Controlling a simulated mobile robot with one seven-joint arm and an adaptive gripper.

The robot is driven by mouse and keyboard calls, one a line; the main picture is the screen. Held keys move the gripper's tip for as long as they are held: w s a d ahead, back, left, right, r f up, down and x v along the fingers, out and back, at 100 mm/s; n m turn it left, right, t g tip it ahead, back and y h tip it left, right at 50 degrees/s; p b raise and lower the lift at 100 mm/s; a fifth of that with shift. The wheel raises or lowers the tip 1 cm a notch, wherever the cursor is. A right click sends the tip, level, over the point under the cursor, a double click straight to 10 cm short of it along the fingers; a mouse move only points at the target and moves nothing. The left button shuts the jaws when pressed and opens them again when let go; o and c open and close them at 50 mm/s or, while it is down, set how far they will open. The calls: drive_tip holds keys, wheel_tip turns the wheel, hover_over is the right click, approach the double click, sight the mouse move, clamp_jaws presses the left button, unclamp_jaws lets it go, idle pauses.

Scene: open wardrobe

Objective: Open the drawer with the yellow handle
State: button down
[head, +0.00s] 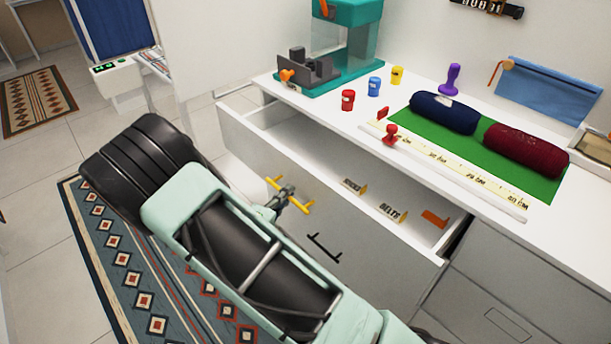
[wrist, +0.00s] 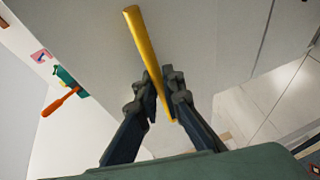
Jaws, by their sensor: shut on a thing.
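The yellow handle (head: 302,207) is a bar on the light grey front of the drawer (head: 252,148). That drawer stands pulled out from the white cabinet, with its inside showing from above. My gripper (head: 284,196) is at the middle of the handle in the head view. In the wrist view the yellow handle (wrist: 147,48) runs between the two dark fingers of my gripper (wrist: 160,88), which are shut on it. My arm covers part of the drawer front in the head view.
A black handle (head: 324,247) sits lower on the front. Inside the drawer are small labelled dividers (head: 392,212) and an orange piece (head: 435,219). The white top (head: 400,103) holds a teal machine (head: 345,40), small cups, a ruler and two rolled cloths. A patterned rug (head: 130,265) lies on the floor.

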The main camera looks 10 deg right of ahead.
drive_tip(key=s+a+p, duration=0.3)
drive_tip(key=s+a, duration=0.8)
drive_tip(key=a, duration=0.4)
drive_tip(key=c, duration=2)
unclamp_jaws()
drive_tip(key=shift+c, duration=0.2)
drive_tip(key=v, duration=1.2)
drive_tip(key=shift+w+r, duration=0.1)
